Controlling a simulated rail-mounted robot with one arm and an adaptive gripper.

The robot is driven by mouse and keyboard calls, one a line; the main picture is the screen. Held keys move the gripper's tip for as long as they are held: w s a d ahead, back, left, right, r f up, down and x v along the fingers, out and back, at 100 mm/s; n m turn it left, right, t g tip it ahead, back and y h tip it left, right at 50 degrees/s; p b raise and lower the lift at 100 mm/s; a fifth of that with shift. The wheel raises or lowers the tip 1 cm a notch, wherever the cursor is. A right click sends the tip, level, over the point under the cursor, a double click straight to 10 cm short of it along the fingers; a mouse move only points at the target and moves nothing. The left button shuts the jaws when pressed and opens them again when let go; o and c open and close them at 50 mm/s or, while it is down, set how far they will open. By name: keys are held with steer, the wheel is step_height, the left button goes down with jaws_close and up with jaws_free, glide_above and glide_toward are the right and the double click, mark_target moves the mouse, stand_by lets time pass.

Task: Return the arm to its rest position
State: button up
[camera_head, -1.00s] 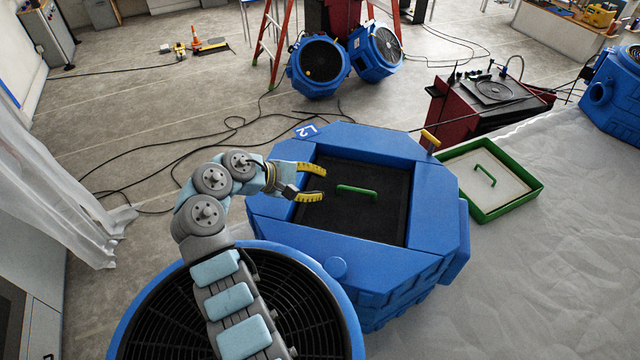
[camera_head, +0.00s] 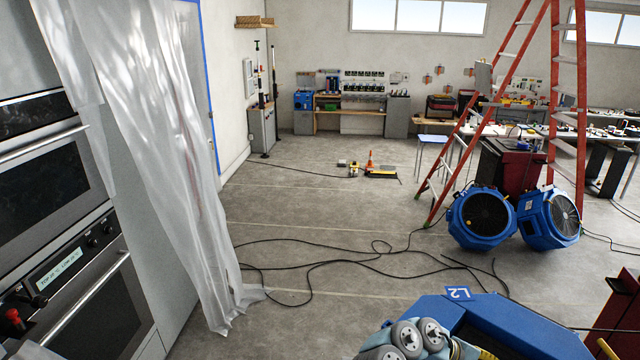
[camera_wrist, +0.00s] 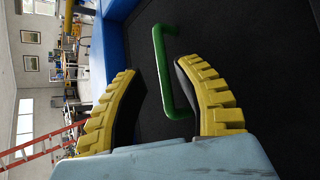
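My gripper (camera_wrist: 160,95) shows in the wrist view with its two yellow ribbed fingers spread apart and nothing held between them. Beyond the fingertips is a green handle (camera_wrist: 160,65) on a black panel (camera_wrist: 255,70); the gap between fingers and handle is hard to judge. Most of the gripper is cut off below that frame.
A plastic sheet (camera_head: 150,150) hangs at left beside ovens (camera_head: 60,180). Black cables (camera_head: 370,258) cross the open floor. Two blue fans (camera_head: 482,218) stand near a red ladder (camera_head: 490,115). Workbenches line the back wall.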

steer(key=shift+s+d+f, duration=0.1)
steer(key=shift+d+f, duration=0.2)
steer(key=shift+d, duration=0.3)
steer(key=shift+r, duration=1.55)
steer(key=shift+f, duration=0.15)
